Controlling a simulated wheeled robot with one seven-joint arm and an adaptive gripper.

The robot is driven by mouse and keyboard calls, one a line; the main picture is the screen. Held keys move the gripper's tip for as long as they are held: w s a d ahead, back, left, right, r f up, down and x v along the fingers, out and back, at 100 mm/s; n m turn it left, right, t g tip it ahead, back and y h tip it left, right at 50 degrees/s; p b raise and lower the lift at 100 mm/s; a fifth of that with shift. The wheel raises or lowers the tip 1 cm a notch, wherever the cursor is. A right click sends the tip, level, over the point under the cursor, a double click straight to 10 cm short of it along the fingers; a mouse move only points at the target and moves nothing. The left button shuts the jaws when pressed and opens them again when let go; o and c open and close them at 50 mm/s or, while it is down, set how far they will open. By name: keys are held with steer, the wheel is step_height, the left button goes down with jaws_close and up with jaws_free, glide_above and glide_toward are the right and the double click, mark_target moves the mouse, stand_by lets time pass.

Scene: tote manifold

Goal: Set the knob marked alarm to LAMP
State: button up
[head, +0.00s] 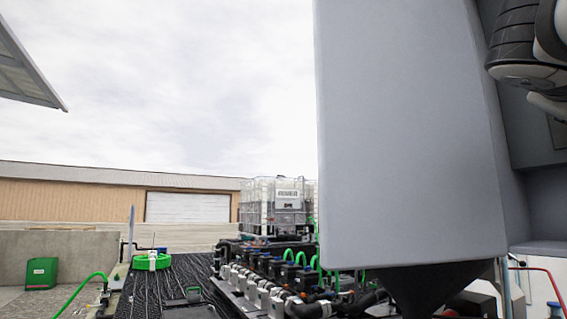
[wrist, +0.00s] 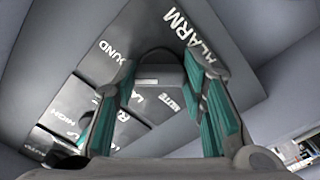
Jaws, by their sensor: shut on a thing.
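In the wrist view, a dark grey knob (wrist: 158,66) with a pale mark on its front face sits on a grey panel. The word ALARM (wrist: 182,34) is printed beside it, tilted in the picture. My gripper (wrist: 157,78) has its teal-padded fingers on both sides of the knob and is shut on it. Which label the knob points at I cannot tell. The head view does not show the knob.
In the head view a large grey cabinet (head: 410,140) fills the right half, close in front. Hoses, a valve manifold (head: 265,285) and a caged white tank (head: 275,205) stand outside.

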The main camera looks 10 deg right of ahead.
steer(key=shift+r+n+p, duration=0.1)
steer(key=shift+n+p, duration=1)
steer(key=shift+n, duration=3.2)
steer(key=o, duration=1.2)
steer(key=shift+c, duration=0.2)
steer(key=v, duration=1.2)
